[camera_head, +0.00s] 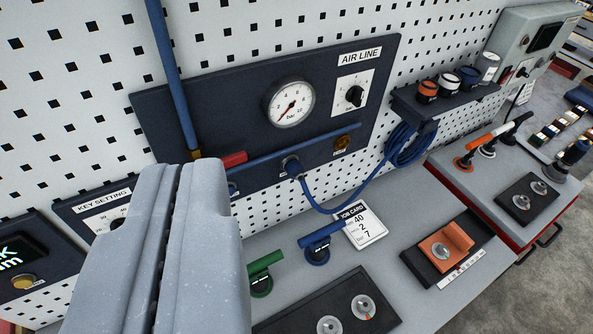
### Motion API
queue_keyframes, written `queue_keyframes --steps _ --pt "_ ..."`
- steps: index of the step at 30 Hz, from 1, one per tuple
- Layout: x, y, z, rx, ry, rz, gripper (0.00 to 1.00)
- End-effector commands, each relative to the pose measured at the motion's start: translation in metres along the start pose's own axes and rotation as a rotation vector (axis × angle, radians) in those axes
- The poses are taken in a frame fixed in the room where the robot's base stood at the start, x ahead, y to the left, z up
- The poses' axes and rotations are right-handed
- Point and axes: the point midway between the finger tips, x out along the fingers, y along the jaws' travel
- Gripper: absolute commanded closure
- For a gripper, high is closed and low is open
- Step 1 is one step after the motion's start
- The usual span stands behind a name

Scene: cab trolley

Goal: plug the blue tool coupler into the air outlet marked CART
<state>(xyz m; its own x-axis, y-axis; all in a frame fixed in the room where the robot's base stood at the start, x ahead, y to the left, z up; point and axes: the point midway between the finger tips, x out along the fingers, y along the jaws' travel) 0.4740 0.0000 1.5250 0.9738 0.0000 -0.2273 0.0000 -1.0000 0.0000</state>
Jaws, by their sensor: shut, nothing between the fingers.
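My gripper (182,172) fills the lower left of the view. Its two grey fingers are shut together with nothing between them. The dark AIR LINE panel (200,110) is on the pegboard beyond it. A blue hose (330,208) runs from a round grey fitting (291,165) on the panel's lower edge to a coil at the right. I cannot tell whether this fitting is the blue tool coupler. A brass fitting (341,142) sits to its right. Another fitting at the left is partly hidden by my gripper. The small outlet labels are unreadable, so I cannot tell which is CART.
The coiled hose (410,145) hangs below a can shelf (440,108). Blue (318,242) and green (262,272) handled tools and a job card (360,226) occupy the bench.

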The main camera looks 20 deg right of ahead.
Motion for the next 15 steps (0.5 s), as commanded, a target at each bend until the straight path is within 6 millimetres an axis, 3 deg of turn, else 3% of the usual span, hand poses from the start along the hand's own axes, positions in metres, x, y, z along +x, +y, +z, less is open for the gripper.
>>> queue_keyframes --steps 5,11,15 --pt "0.0 0.0 0.0 0.0 0.0 0.0 1.0" --pt "0.009 0.006 0.001 -0.001 0.003 0.011 0.5" --pt "0.04 0.025 0.008 -0.013 0.009 0.048 0.46"
